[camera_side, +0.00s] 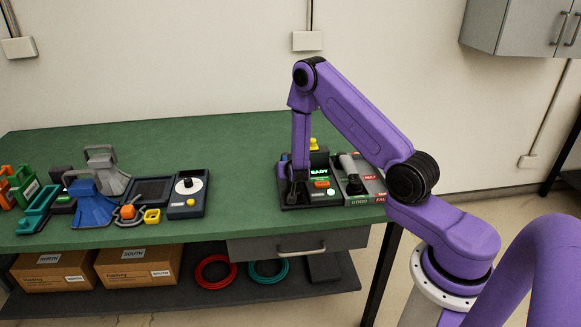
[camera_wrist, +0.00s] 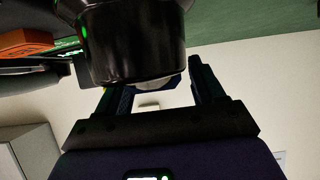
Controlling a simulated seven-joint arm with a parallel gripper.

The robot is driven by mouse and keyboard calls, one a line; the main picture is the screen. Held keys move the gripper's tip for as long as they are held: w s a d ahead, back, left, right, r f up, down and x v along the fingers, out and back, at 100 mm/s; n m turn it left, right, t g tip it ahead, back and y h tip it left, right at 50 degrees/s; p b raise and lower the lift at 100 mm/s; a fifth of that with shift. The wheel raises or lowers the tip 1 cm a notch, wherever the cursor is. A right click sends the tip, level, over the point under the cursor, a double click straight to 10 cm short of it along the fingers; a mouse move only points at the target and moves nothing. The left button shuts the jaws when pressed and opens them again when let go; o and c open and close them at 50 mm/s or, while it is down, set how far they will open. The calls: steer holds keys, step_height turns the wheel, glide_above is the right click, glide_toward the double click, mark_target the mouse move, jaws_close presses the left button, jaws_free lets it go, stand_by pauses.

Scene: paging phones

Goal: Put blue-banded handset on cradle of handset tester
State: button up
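The handset tester (camera_side: 321,186) is a dark unit with a lit READY screen, an orange part and a green button, at the bench's right end. My gripper (camera_side: 295,184) points down at its left side, over the cradle area. In the wrist view a large black rounded handset end (camera_wrist: 135,42) fills the space in front of my fingers (camera_wrist: 165,85) and covers part of the left one. No blue band can be made out on it. The fingers stand apart with pale background between them; whether they grip the handset is hidden. The cradle is mostly hidden by my gripper.
Right of the tester stands a sorting tray (camera_side: 366,199) with red and green labels and dark and grey items in it. At left are a dark device with a white dial (camera_side: 188,186), a blue stand (camera_side: 91,207) and a grey stand (camera_side: 104,172). The middle bench (camera_side: 240,165) is clear.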

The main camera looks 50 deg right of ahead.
steer(key=shift+r, duration=0.1)
steer(key=shift+s+a+r, duration=0.15)
steer(key=s+a+r+n+g+y, duration=0.1)
steer(key=s+a+r+n+y, duration=0.3)
steer(key=a, duration=0.6)
steer(key=s+a+r+n+g+y, duration=0.1)
steer(key=s+a+r+n+y, duration=0.25)
steer(key=s+a, duration=0.45)
steer(key=s+a+r+n+g+y, duration=0.1)
steer(key=s+a+r+n+y, duration=0.25)
steer(key=a, duration=0.85)
steer(key=s+d+r+n+g, duration=0.1)
steer(key=s+r+n, duration=0.1)
steer(key=s, duration=0.5)
steer(key=s+d+r+n+g+h, duration=0.1)
steer(key=s+d+r+n+g, duration=0.1)
steer(key=s+n, duration=0.3)
steer(key=s+d+r+n+g+h, duration=0.1)
steer(key=s+d+r+n+g, duration=0.1)
steer(key=s, duration=0.8)
steer(key=shift+r+n, duration=0.4)
steer(key=shift+n, duration=0.4)
